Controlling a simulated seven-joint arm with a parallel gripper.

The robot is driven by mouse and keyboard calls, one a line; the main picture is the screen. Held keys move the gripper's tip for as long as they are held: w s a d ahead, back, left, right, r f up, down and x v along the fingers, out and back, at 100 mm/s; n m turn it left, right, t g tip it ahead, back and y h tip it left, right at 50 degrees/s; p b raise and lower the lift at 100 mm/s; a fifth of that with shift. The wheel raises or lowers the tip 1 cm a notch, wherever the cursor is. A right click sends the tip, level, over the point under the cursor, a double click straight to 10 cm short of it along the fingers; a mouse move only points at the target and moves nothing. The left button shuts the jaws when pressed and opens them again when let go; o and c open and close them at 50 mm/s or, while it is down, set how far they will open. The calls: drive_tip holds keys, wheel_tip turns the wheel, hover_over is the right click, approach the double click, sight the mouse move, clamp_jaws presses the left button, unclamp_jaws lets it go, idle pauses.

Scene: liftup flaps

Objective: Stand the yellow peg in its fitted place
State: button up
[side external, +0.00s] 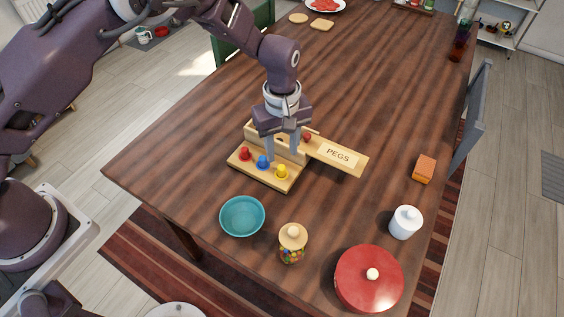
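A wooden peg box (262,179) stands on the table with red (245,154), blue (263,162) and yellow (282,171) pegs in a row along its front ledge. The yellow peg is at the right end of the row; whether it is seated in a hole is too small to tell. A flap marked PEGS (338,155) extends out to the right from the box. Another red piece (307,136) shows behind, near the flap's left end. My gripper (283,155) points down over the box, just behind the yellow peg. Its fingers are apart, with nothing seen between them.
A teal bowl (242,216), a candy jar (292,244), a red lidded pot (369,279) and a white lidded jar (405,222) stand near the front. An orange block (424,169) lies at the right. The table (380,90) behind the box is mostly clear.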

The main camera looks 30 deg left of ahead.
wheel_tip(320, 180, up, 5)
wheel_tip(320, 180, up, 10)
drive_tip(key=m+h, duration=0.1)
hover_over(282, 168)
drive_tip(key=s+a, duration=0.2)
drive_tip(key=a, duration=0.2)
drive_tip(key=s+a+r+m+t+h, duration=0.1)
drive_tip(key=s+a+r+m, duration=0.15)
drive_tip(key=s+r, duration=0.2)
drive_tip(key=s+a+r+m+t, duration=0.1)
drive_tip(key=s+a+r, duration=0.2)
drive_tip(key=r, duration=0.3)
drive_tip(key=s+a+r+m+t+y, duration=0.1)
drive_tip(key=s+a+m, duration=0.2)
drive_tip(key=s, duration=0.6)
drive_tip(key=s+a+r+m+t+y, duration=0.1)
drive_tip(key=s+a+m+t, duration=0.1)
drive_tip(key=s, duration=0.7)
drive_tip(key=shift+s+a+m+t, duration=0.15)
drive_tip(key=shift+a+m+t, duration=0.25)
drive_tip(key=shift+a, duration=0.65)
drive_tip(key=shift+r, duration=0.15)
drive_tip(key=shift+c, duration=0.2)
